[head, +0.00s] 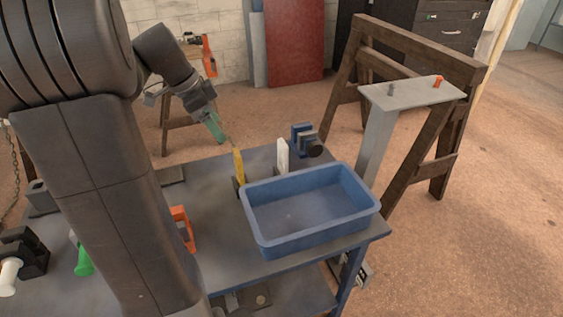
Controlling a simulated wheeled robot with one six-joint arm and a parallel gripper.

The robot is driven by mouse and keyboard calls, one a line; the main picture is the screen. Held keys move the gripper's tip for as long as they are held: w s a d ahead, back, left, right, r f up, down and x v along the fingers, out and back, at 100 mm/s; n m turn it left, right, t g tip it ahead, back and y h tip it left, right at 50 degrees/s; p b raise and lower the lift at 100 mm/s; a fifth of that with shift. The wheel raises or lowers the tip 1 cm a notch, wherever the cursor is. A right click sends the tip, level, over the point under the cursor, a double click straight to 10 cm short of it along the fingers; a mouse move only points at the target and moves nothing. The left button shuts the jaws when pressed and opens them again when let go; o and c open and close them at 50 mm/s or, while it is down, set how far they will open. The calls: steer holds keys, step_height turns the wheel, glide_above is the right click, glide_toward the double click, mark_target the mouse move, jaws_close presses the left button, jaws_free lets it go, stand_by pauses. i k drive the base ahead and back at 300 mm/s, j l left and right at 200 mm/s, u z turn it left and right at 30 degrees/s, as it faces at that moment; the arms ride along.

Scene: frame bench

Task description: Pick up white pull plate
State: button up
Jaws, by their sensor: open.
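The white pull plate (283,156) stands upright on the blue-grey bench, behind the blue bin and beside a blue and dark block. My gripper (222,132) is open, above the bench's back edge, to the left of the white plate and apart from it. Its greenish fingertip part is small in the picture, and I see nothing held in it. The lower end of the white plate is partly hidden behind the bin.
A yellow upright piece (239,167) stands between my gripper and the white plate. The blue bin (262,232) is empty. A blue and dark block (302,139) stands right of the plate. An orange frame (182,227) lies left; a wooden trestle (420,45) stands behind.

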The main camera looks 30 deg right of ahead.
mark_target(283, 149)
steer(key=k+l, duration=0.1)
steer(key=l, duration=0.35)
steer(key=k+l, duration=0.1)
steer(key=l, duration=0.35)
steer(key=k+l+u, duration=0.1)
steer(key=l, duration=0.4)
